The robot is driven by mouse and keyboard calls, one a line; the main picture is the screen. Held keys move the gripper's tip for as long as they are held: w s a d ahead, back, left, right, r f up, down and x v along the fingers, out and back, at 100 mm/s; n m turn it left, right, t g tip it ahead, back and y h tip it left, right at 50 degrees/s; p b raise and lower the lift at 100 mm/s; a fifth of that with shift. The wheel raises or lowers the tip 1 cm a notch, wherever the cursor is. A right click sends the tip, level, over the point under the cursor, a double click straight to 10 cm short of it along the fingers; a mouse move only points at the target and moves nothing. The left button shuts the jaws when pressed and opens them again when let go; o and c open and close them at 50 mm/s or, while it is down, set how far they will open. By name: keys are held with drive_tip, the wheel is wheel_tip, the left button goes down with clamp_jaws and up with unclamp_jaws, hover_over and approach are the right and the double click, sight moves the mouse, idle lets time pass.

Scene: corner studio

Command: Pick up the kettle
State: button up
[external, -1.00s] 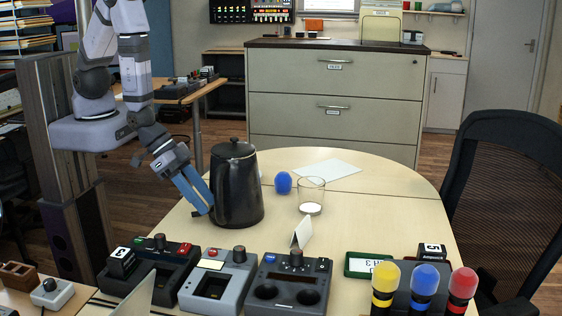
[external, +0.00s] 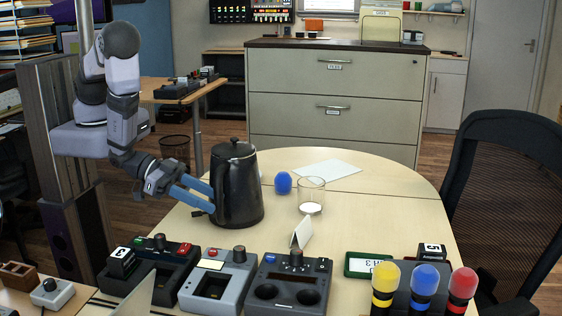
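The kettle (external: 238,190) is dark, tall and lidded, with a small knob on top. It stands upright on the pale table, left of the middle. My gripper (external: 212,199) is at its left side, low and close to horizontal, with two blue fingers pointing at the kettle. The fingers are apart with a gap between them, and their tips are at or very near the kettle's left edge. I cannot tell whether they touch it.
A blue ball (external: 283,183) and a clear glass (external: 311,195) stand right of the kettle. White paper (external: 327,169) lies behind them. Control boxes (external: 218,281) line the front, with a folded white card (external: 301,233) behind them. The table's right side is clear.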

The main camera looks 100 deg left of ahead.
drive_tip(key=shift+b+x, duration=0.6)
drive_tip(key=shift+x, duration=0.85)
drive_tip(key=x, duration=0.1)
drive_tip(key=p+x, duration=0.1)
drive_tip(key=x, duration=0.1)
drive_tip(key=shift+d+r, duration=0.2)
drive_tip(key=shift+r, duration=0.05)
drive_tip(key=shift+w+f, duration=0.35)
drive_tip(key=shift+w, duration=0.3)
clamp_jaws()
drive_tip(key=shift+w+r, duration=0.15)
drive_tip(key=shift+r, duration=0.05)
